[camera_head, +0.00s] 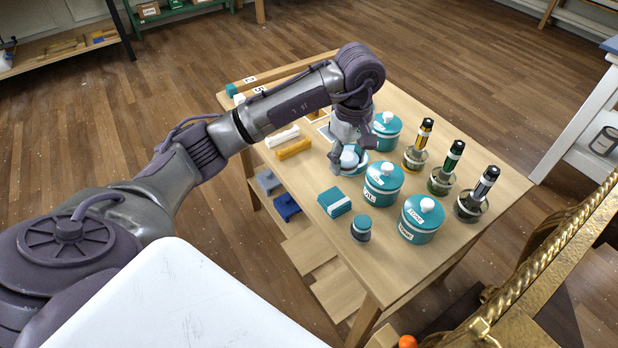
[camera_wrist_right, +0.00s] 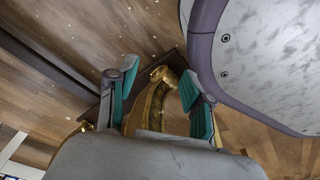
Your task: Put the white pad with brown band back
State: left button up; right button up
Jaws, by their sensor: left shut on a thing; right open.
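My left gripper (camera_head: 347,165) points down over the far middle of the wooden table. It is shut on a small pale thing (camera_head: 349,157), mostly hidden by the fingers. I cannot tell if that is the white pad, and I see no brown band on it. Teal shows close around the fingertips; I cannot tell where it belongs. A plain white bar (camera_head: 282,137) lies at the table's left edge beside a yellow-tan bar (camera_head: 293,149). My right gripper (camera_wrist_right: 158,90) is open and empty in the right wrist view, with teal-lined fingers.
Teal jars with white knobs (camera_head: 422,218) and several brush-like handles in stands (camera_head: 454,165) crowd the table's (camera_head: 505,183) right side. A teal block with a white band (camera_head: 334,202) and a small grey-teal jar (camera_head: 361,229) lie nearer. Gilt furniture (camera_head: 540,262) stands at right.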

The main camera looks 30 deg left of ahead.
pick_arm(q)
send_over(309, 179)
notch_tip(309, 179, down, 6)
jog(key=shift+d+r, duration=0.1)
jog(key=shift+r, duration=0.1)
notch_tip(309, 179, down, 4)
jog(key=shift+s+r, duration=0.1)
jog(key=shift+r, duration=0.1)
jog(key=shift+f, duration=0.25)
jog(key=shift+b, duration=0.3)
pick_arm(e)
jog(key=shift+w+a+r, duration=0.15)
jog(key=shift+w+r, duration=0.55)
jog(key=shift+w, duration=0.2)
pick_arm(q)
jog(key=shift+f, duration=0.1)
jog(key=o, duration=1.1)
pick_arm(e)
jog(key=shift+w+r, duration=0.2)
jog(key=shift+r, duration=0.05)
